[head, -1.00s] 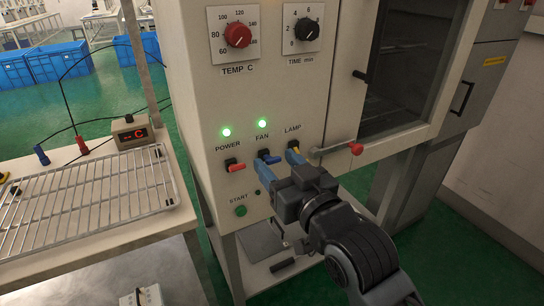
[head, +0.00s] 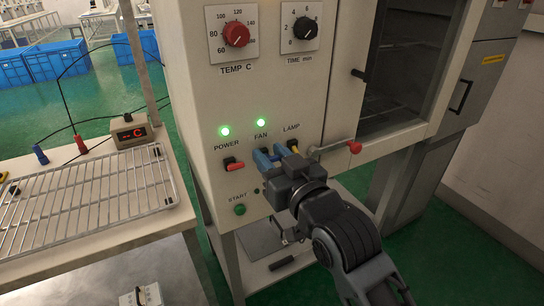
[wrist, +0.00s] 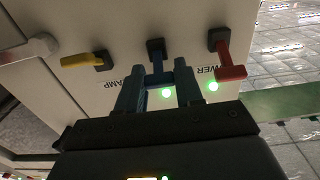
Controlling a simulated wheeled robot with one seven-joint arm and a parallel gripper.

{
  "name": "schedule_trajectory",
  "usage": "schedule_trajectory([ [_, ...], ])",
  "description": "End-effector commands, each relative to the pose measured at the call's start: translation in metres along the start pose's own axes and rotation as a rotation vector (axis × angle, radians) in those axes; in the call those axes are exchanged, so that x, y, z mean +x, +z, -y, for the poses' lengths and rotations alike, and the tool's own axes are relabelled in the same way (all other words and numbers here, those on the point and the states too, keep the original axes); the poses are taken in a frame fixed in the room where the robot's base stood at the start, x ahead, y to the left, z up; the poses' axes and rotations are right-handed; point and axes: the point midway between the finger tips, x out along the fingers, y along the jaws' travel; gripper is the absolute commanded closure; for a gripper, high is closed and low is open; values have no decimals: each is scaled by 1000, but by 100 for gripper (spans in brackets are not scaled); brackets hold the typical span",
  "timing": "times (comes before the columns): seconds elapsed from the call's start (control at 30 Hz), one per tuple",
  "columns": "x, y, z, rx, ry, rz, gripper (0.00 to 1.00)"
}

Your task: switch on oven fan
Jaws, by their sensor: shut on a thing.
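The oven's fan switch has a blue lever (wrist: 158,78) below the FAN label, between the power and lamp switches. My gripper (head: 271,158) is at this switch, and in the head view its fingers mostly hide the lever. In the wrist view my gripper (wrist: 158,88) has a finger on each side of the blue lever and is shut on it. The green light (head: 261,122) above FAN is lit.
The red power switch (head: 234,165) is left of my gripper, with its green light (head: 225,131) lit. The yellow lamp switch (head: 294,147) is close on the right. A red-knobbed door handle (head: 354,147) sticks out farther right. The green START button (head: 240,209) is below.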

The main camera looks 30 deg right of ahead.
Motion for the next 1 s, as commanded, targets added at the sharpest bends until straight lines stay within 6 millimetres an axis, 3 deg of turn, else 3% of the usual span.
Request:
schedule_trajectory([
  [0.17, 0, 0, 0, 0, 0, 0, 99],
  [0.6, 3, -12, 0, 0, 1, 100, 99],
  [1.0, 5, -10, -1, 0, 1, 191, 98],
])
